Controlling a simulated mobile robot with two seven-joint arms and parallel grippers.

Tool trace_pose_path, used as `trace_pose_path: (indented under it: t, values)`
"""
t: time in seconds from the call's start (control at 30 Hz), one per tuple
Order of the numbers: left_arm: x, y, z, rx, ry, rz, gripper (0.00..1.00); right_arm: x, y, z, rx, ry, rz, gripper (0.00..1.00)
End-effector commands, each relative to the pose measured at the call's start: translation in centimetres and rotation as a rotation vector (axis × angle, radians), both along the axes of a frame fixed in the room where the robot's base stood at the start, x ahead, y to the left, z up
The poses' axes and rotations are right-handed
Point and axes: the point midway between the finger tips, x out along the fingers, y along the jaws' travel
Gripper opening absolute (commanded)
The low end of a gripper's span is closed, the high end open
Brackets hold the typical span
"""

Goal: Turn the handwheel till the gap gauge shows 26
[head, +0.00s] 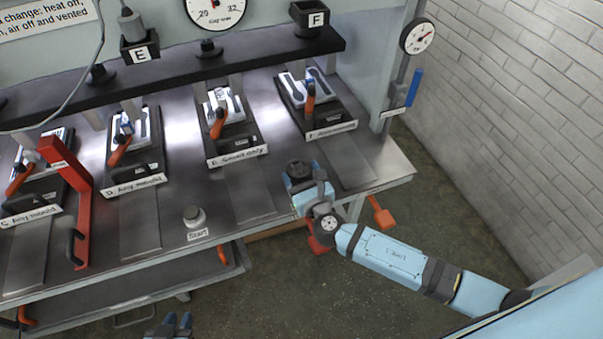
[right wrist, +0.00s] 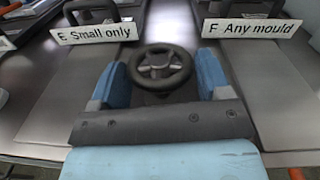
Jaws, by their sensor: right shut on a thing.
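The dark handwheel (head: 298,169) stands at the front edge of the press bench, below stations E and F. It also shows in the right wrist view (right wrist: 160,65), between the blue fingers. My right gripper (head: 303,185) is shut on the handwheel, one finger at each side. The gap gauge (head: 213,14) is the white dial marked "Gap mm" at the top. Its upper part is cut off; 29 and 32 show, with a little of a red needle, but I cannot read its value. My left gripper (head: 178,320) is at the bottom edge, empty, its fingertips slightly apart.
Several moulds with orange-handled clamps stand along the bench behind labels. A red lever frame (head: 80,200) stands at the left and a Start button (head: 194,216) at the front. A second dial (head: 418,36) and a blue lever (head: 414,87) are at the right. A brick wall is beyond.

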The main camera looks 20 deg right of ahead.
Motion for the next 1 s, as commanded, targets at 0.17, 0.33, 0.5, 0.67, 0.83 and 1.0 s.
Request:
trace_pose_path:
  t: [0.17, 0.33, 0.5, 0.67, 0.83, 1.0]
  values:
    - [0.0, 0.1, -0.1, 0.001, 0.002, 0.001, 0.26, 0.0, -0.1, 0.0, 0.0, -0.001, -0.001, 0.86]
    - [-0.1, 0.1, -0.3, 0.002, 0.005, 0.001, 0.26, 0.0, 0.0, 0.0, 0.0, -0.001, 0.0, 0.86]
    - [-0.1, 0.1, -0.4, 0.002, 0.005, 0.001, 0.26, -0.5, -0.1, -0.1, 0.0, 0.001, 0.001, 0.86]
    - [0.0, 0.1, -0.6, 0.002, 0.004, 0.001, 0.26, -2.9, -0.2, -0.2, 0.001, 0.002, 0.002, 0.86]
    - [0.0, 0.1, -1.1, 0.001, 0.003, 0.001, 0.26, -6.9, -0.5, -0.3, 0.001, 0.003, 0.002, 0.86]
    - [0.0, 0.1, -1.5, 0.001, 0.002, 0.001, 0.26, -10.5, -0.8, -0.2, 0.001, 0.002, 0.001, 0.86]
